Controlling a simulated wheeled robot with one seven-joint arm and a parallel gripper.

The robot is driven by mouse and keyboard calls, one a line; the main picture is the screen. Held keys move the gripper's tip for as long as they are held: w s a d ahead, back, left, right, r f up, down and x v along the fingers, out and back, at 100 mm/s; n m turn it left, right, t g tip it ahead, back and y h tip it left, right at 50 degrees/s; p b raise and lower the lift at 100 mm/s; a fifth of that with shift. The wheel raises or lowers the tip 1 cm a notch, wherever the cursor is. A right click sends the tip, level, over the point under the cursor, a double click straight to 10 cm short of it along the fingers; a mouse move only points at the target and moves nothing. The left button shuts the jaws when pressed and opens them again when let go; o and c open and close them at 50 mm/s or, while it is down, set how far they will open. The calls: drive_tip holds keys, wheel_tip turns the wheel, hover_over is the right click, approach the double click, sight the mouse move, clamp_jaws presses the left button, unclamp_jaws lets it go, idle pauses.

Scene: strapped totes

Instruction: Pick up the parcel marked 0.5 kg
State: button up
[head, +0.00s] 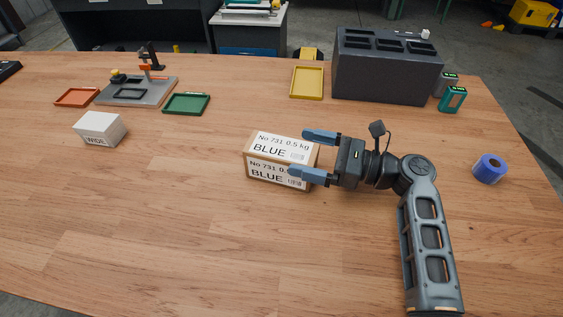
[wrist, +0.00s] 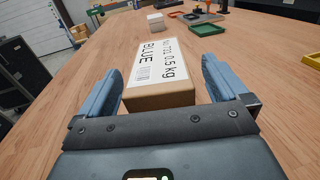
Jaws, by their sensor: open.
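The parcel (head: 262,174) is a cardboard box with white labels reading "No 731 0.5 kg BLUE" on its top and front. It stands on the wooden table near the middle of the head view. My gripper (head: 311,155) is open, with its blue fingers pointing left at the parcel's right end. In the wrist view the parcel (wrist: 160,95) lies ahead between the two spread fingers, its near cardboard end facing me. Gaps show between the parcel and both fingers there. Whether either finger touches it is not clear in the head view.
A white box (head: 100,129) stands at left. Orange (head: 77,97), green (head: 186,104) and yellow (head: 307,83) trays, a grey fixture (head: 137,92) and a dark block with slots (head: 386,75) stand farther back. A blue tape roll (head: 490,168) lies right. The table in front is clear.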

sight(294, 150)
drive_tip(key=b+x, duration=0.1)
drive_tip(key=x, duration=0.1)
drive_tip(key=shift+a+f, duration=0.15)
drive_tip(key=shift+a, duration=0.2)
drive_tip(key=shift+w+a, duration=0.15)
drive_tip(key=shift+a, duration=0.25)
drive_tip(key=c, duration=1.3)
drive_tip(key=shift+c, duration=0.5)
drive_tip(key=shift+r, duration=0.25)
